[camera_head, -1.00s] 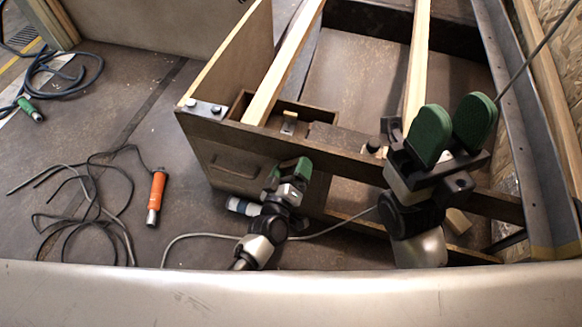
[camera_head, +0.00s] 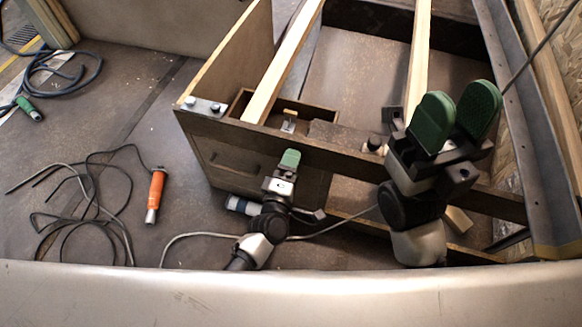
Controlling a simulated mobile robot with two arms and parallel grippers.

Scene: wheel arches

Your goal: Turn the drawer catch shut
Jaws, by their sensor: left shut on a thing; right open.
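The drawer (camera_head: 228,158) is a brown wooden box front with a recessed pull, set under the rail of a wooden frame. My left gripper (camera_head: 289,158) is at the right part of this front, its green fingers upright and together. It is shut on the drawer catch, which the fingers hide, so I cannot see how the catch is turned. A small metal fitting (camera_head: 289,122) shows on the rail just above the fingers. My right gripper (camera_head: 456,118) is raised over the right side of the frame, with its two green fingers apart and empty.
An orange-handled tool (camera_head: 157,190) with a tangled dark cable lies on the floor at left. A blue hose with a green end (camera_head: 30,108) lies farther left. The frame's front rail (camera_head: 340,150) and a grey cable (camera_head: 340,228) run near my arms.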

